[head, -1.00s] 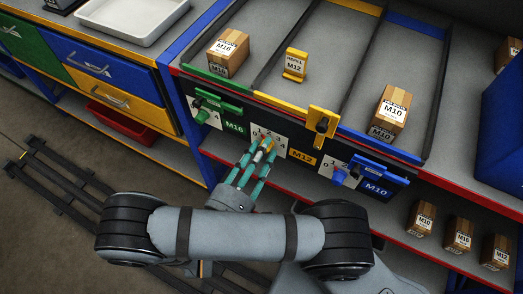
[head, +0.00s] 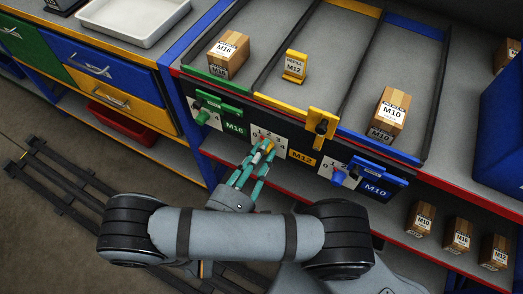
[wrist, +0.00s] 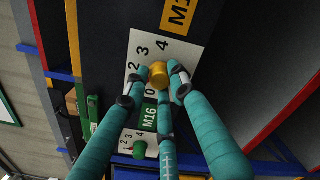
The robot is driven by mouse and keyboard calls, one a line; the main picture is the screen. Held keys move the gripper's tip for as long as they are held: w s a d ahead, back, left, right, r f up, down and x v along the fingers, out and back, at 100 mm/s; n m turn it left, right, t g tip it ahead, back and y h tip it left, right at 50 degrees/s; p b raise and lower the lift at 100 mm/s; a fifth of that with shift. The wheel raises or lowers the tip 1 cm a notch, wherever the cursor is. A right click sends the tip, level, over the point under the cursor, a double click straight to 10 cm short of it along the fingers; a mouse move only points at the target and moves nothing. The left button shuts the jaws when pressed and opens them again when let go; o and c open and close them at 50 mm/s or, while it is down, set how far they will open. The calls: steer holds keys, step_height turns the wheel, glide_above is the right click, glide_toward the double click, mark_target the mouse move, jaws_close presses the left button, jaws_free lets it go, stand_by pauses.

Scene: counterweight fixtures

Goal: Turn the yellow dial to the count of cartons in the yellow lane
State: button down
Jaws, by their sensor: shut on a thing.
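My gripper (head: 263,153) has its teal fingers closed around the yellow dial (head: 270,147) on the front panel under the yellow lane. In the wrist view the fingertips (wrist: 158,78) touch both sides of the round yellow dial (wrist: 158,72). The dial's white number card (wrist: 140,50) shows 0, 2, 3 and 4. The fingers hide part of it, and I cannot tell where the dial points. The yellow lane (head: 335,45) is the middle one, with the M12 label (head: 302,155) below. It holds a small yellow refill M12 marker (head: 295,66); no carton shows in it.
The green dial (head: 202,117) is left of my gripper and the blue dial (head: 339,175) right. A yellow latch (head: 321,121) stands at the lane's front. An M16 carton (head: 228,55) and an M10 carton (head: 388,112) sit in the side lanes. Several cartons are on the lower shelf.

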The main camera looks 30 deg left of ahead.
steer(key=shift+n+p, duration=1.1)
steer(key=shift+n, duration=2.2)
steer(key=c, duration=1.5)
jaws_free()
steer(key=shift+o, duration=0.2)
steer(key=shift+s, duration=0.15)
steer(key=s, duration=1.1)
steer(key=shift+s+a, duration=0.15)
steer(key=shift+s, duration=0.25)
steer(key=shift+w, duration=0.1)
